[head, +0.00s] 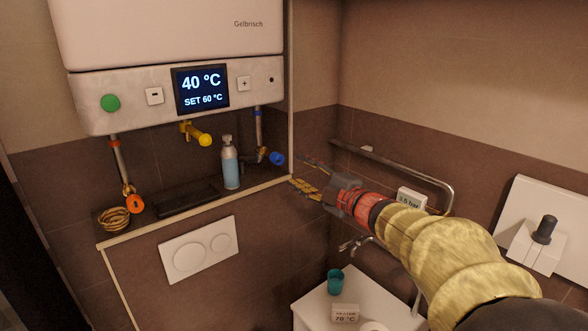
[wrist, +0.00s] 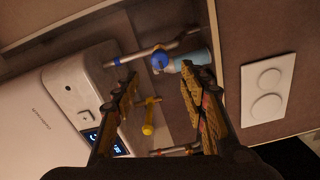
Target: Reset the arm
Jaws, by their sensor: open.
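My gripper (head: 308,176) is at the end of my yellow and red arm, which reaches in from the lower right in the head view. Its two fingers are apart and nothing is between them. In the wrist view my gripper (wrist: 157,100) is open, pointing toward the wall under the boiler. In the head view the fingertips are right of the blue valve (head: 277,158) and apart from it. The blue valve also shows in the wrist view (wrist: 160,61), beyond the fingers. My arm hides part of the wall and rail behind it.
A white boiler (head: 140,98) reads 40 °C, SET 60 °C. Below it are a yellow valve (head: 203,139), an orange valve (head: 135,203) and a blue bottle (head: 231,168) on a ledge. A metal rail (head: 385,160) runs behind my arm. A teal cup (head: 335,281) stands on the white surface below.

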